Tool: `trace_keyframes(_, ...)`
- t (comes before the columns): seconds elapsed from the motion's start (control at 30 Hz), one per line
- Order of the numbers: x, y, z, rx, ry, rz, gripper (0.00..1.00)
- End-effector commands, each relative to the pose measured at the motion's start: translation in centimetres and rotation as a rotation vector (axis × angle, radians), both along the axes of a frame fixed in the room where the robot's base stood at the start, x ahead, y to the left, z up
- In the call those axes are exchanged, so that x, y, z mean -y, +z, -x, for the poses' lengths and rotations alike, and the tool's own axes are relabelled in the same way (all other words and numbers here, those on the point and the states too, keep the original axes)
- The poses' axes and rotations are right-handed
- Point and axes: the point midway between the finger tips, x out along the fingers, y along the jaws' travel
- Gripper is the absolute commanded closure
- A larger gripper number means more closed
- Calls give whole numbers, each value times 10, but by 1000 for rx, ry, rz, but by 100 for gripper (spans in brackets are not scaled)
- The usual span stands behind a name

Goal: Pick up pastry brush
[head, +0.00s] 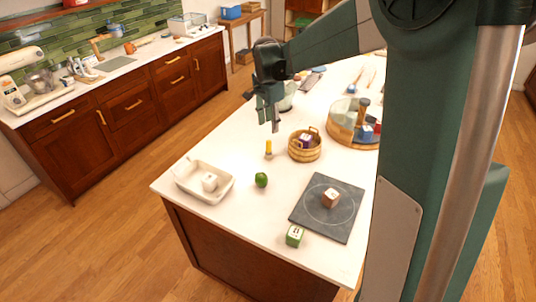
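My gripper (268,125) hangs fingers-down above the white island counter (238,150). Its two fingertips look apart, with nothing visible between them. A small upright yellow thing (268,147) with a paler lower part is on the counter just below the fingertips in the picture. It may be the pastry brush, but it is too small to tell. A gap shows between it and the fingertips. Several small items (314,77) lie farther back on the counter, partly behind my arm, and I cannot make out each one.
A wooden basket (304,155) stands right of the yellow thing, with a round wooden tray (345,138) behind.

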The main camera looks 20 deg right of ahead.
Motion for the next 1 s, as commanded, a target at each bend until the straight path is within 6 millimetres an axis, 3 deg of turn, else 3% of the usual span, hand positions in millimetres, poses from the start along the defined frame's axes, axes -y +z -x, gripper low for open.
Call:
trace_keyframes(0.6, 14, -90, -87, -82, -320, -11, 65)
trace_keyframes(0.8, 18, -121, -108, -104, -415, -8, 65)
trace_keyframes(1.0, 21, -139, -118, -117, -471, -3, 65)
